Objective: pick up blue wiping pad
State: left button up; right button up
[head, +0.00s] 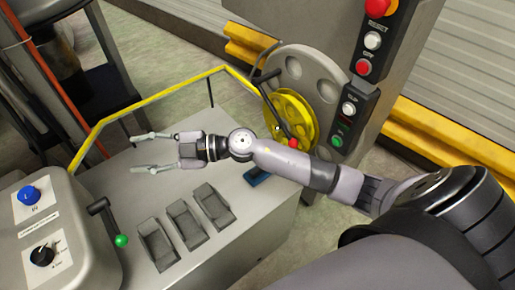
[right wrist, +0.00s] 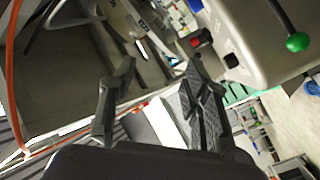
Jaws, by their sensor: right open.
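The blue wiping pad (head: 258,178) lies on the grey machine top, just below my right forearm in the head view. The arm covers part of it. My right gripper (head: 133,153) is open and empty, with its fingers pointing left over the left part of the machine top, well to the left of the pad. In the right wrist view its two fingers (right wrist: 160,64) are spread with nothing between them, and I cannot make out the pad there. My left gripper is not in view.
Several grey pedals (head: 187,224) stand on the machine top. A lever with a green knob (head: 121,241) and a control box with a blue button (head: 29,195) are at the left. A yellow rail (head: 150,104) runs behind. A yellow wheel (head: 290,115) and button column stand behind my arm.

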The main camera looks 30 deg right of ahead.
notch_tip(320, 180, down, 4)
jog(key=d+n+g+h, duration=0.1)
jog(key=n+g+h, duration=0.1)
jog(key=g, duration=0.2)
jog(key=m+g+h+b, duration=0.35)
jog(key=h+b, duration=0.55)
jog(key=h, duration=0.5)
send_over(258, 172)
jog(key=w, duration=0.1)
jog(key=shift+g, duration=0.45)
jog(key=f, duration=1.9)
jog(key=shift+w+d+f, duration=0.15)
jog(key=shift+w+d, duration=0.05)
jog(key=f+b, duration=0.4)
jog(key=f, duration=0.2)
jog(key=shift+d+f+b, duration=0.1)
jog(key=shift+d+b, duration=0.1)
jog(key=shift+b, duration=0.2)
grip_shut()
